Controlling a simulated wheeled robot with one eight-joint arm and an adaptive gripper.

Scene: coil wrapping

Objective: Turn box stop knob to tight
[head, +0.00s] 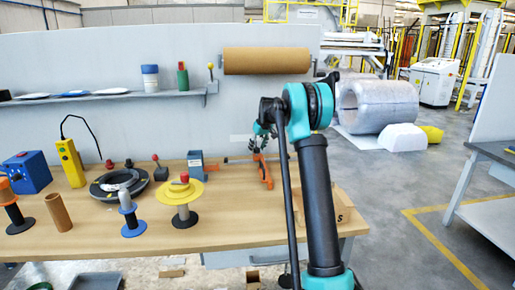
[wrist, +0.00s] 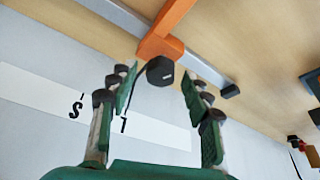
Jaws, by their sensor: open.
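The stop knob (wrist: 160,71) is a dark, faceted knob at the end of an orange bracket (wrist: 152,46) in the wrist view. A white label strip (wrist: 40,91) behind it bears an "S" and a second mark, perhaps a "T". My gripper (wrist: 157,82) is open, with one finger on each side of the knob and visible gaps between. I cannot tell how deep the knob sits between the fingers. In the head view my gripper (head: 262,131) is small and hangs above an orange frame (head: 264,170) on the bench; the knob is not clear there.
A brown roll (head: 266,61) hangs on the back panel. A cardboard box (head: 342,212) stands at the bench's right end.

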